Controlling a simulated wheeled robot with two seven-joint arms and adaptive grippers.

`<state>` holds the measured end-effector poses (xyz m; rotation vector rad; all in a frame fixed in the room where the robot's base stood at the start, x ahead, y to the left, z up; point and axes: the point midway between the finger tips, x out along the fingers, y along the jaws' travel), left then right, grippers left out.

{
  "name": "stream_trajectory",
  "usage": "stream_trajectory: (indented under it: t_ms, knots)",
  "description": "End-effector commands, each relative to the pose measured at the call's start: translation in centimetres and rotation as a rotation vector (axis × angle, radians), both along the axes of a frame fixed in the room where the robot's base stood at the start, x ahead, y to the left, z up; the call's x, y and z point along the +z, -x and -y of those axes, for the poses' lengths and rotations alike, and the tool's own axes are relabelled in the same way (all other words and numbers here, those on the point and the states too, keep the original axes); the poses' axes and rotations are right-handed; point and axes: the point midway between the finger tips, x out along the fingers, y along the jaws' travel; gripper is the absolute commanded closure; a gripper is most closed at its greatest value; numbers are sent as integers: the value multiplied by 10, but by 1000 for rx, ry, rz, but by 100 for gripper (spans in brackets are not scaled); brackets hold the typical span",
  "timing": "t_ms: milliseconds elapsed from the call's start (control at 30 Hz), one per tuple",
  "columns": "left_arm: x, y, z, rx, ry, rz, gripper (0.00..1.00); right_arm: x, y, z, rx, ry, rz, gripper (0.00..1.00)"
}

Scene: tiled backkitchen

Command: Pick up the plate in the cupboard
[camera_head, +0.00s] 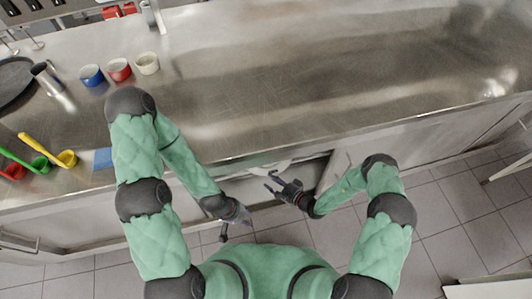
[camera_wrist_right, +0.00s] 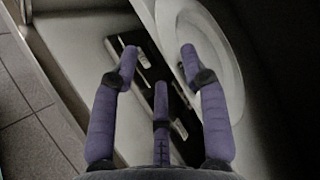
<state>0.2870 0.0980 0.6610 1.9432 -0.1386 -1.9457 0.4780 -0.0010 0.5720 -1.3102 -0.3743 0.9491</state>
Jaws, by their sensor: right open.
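The white round plate (camera_wrist_right: 218,55) lies inside the dim cupboard, on the right in the right wrist view. In the head view only a pale part of it (camera_head: 268,167) shows below the counter edge. My right gripper (camera_wrist_right: 159,58) is open and empty, with its purple fingers spread at the plate's left side. One finger overlaps the plate's rim in the picture; I cannot tell whether it touches. In the head view my right gripper (camera_head: 273,182) is at the cupboard opening. My left gripper (camera_head: 236,222) hangs lower left of it, with its finger opening unclear.
Dark and light flat items (camera_wrist_right: 146,62) lie beside the plate. The steel counter (camera_head: 290,80) is above the cupboard. Blue (camera_head: 91,76), red (camera_head: 119,70) and cream (camera_head: 147,63) cups stand on it at left. A cupboard door (camera_head: 336,172) is right of the opening.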

Motion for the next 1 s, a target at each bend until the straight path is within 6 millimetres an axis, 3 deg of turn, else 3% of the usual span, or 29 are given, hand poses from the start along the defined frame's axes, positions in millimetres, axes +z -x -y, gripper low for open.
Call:
stream_trajectory:
  t_ms: [233,400,667,833,1000]
  knots:
    - [-16,0,0,0,0,0,60,-6,-29,-18,4,0,1,55]
    - [-20,0,0,0,0,0,60,-10,-37,-31,2,-1,0,55]
    - [-19,0,0,0,0,0,60,-9,-39,-32,1,0,0,55]
    - [-19,0,0,0,0,0,60,-9,-39,-32,1,0,-1,97]
    - [-19,0,0,0,0,0,60,-9,-39,-32,1,0,-1,100]
